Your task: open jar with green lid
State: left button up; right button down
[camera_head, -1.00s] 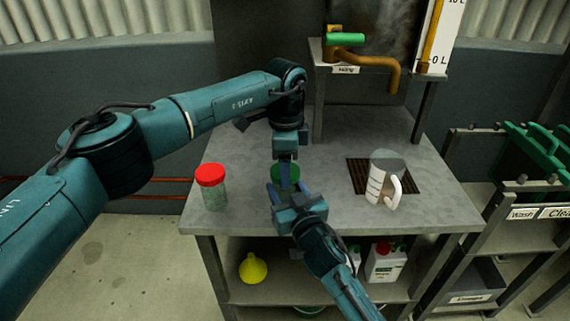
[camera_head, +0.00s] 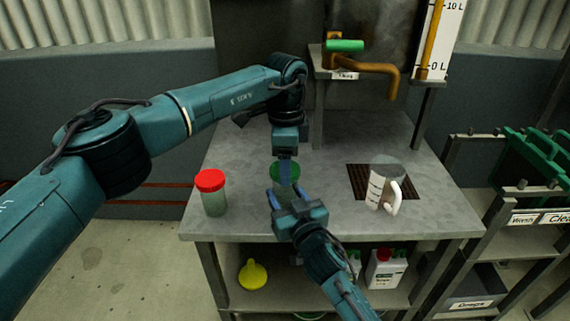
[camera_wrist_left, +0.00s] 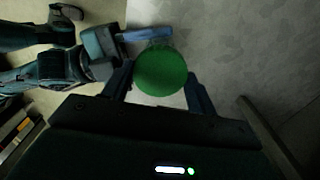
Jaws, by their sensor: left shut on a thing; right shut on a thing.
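The jar's green lid (camera_head: 291,168) shows above the middle of the grey table. My left gripper (camera_head: 284,172) points down from above and is shut on the lid; in the left wrist view the round green lid (camera_wrist_left: 161,73) sits between its two fingers. My right gripper (camera_head: 285,197) comes from the front and is shut on the clear jar body below the lid. The body is mostly hidden by the grippers and lid. I cannot tell whether the lid still touches the jar's rim.
A jar with a red lid (camera_head: 210,190) stands to the left on the table (camera_head: 325,215). A measuring jug (camera_head: 378,190) stands at the right by a drain grate (camera_head: 359,181), under a brown tap (camera_head: 375,68). A yellow funnel (camera_head: 253,274) and bottles (camera_head: 385,268) are on the shelf below.

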pick_arm(q)
jog(key=shift+r, duration=2.05)
pick_arm(e)
jog(key=c, duration=0.6)
grip_release()
